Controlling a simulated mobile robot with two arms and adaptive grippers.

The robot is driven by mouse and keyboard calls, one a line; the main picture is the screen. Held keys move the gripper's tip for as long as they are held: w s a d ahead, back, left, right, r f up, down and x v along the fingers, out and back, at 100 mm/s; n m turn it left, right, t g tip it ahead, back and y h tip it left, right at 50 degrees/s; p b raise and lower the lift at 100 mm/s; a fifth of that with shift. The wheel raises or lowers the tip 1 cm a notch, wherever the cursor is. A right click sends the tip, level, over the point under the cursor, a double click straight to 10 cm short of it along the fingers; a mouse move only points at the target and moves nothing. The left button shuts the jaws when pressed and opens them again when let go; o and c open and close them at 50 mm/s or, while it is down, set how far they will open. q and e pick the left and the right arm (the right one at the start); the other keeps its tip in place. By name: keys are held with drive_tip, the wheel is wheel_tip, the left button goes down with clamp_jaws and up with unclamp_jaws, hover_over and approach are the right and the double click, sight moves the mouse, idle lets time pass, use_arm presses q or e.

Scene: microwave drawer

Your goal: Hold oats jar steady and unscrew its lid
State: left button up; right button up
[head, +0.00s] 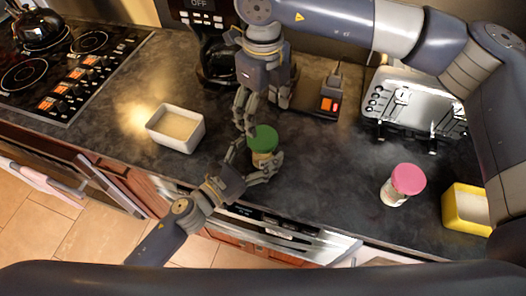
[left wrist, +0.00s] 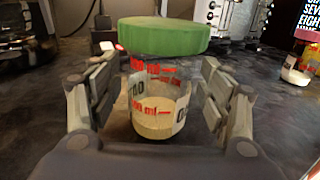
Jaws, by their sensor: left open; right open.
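A clear jar with a green lid (head: 263,138) stands on the dark counter. In the left wrist view the jar (left wrist: 155,105) has red volume marks, partly seen dark lettering and pale contents low inside; its green lid (left wrist: 163,36) is on top. My left gripper (head: 255,165) is open, with its fingers on either side of the jar; gaps show between fingers and glass in the left wrist view. My right gripper (head: 244,122) is open and points down at the lid's upper left edge. Whether it touches the lid I cannot tell.
A white square bowl (head: 175,128) stands to the left, and a jar with a pink lid (head: 404,183) to the right. A yellow container (head: 466,208) is at the far right. A coffee maker (head: 215,60), a scale-like device (head: 318,98) and a toaster (head: 415,100) stand behind.

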sight(263, 137)
use_arm(q)
clamp_jaws()
use_arm(e)
drive_tip(key=m, duration=1)
drive_tip(key=shift+m, duration=0.4)
drive_tip(key=m, duration=0.5)
drive_tip(key=shift+m, duration=0.3)
drive_tip(key=m, duration=0.5)
drive_tip(key=shift+m, duration=0.4)
drive_tip(key=shift+f, duration=4)
